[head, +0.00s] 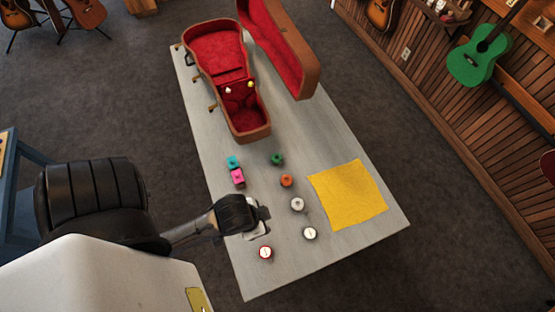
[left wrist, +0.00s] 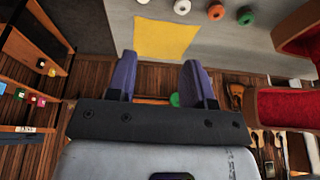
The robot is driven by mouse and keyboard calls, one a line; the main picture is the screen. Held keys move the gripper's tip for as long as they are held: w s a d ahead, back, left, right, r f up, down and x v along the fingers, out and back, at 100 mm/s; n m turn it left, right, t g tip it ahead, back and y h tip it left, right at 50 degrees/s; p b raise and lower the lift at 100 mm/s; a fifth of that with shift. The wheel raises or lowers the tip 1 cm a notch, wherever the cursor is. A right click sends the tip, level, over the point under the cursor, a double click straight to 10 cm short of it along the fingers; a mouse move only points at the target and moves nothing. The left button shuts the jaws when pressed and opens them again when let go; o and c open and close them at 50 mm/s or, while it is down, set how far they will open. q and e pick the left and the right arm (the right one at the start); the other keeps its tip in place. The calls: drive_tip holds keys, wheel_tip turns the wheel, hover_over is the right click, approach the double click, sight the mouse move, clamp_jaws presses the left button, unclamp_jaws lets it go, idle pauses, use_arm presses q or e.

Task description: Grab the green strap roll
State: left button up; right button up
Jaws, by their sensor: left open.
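My right gripper is in neither view.
A yellow cloth (head: 347,195) lies right. An open red-lined case (head: 253,126) fills the far end of the table (head: 330,146).

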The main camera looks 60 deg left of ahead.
use_arm(q)
drive_tip(key=shift+o, duration=0.3)
drive_tip(key=o, duration=0.6)
drive_tip(key=shift+a, duration=0.2)
drive_tip(key=shift+o, duration=0.3)
drive_tip(key=shift+d, duration=0.1)
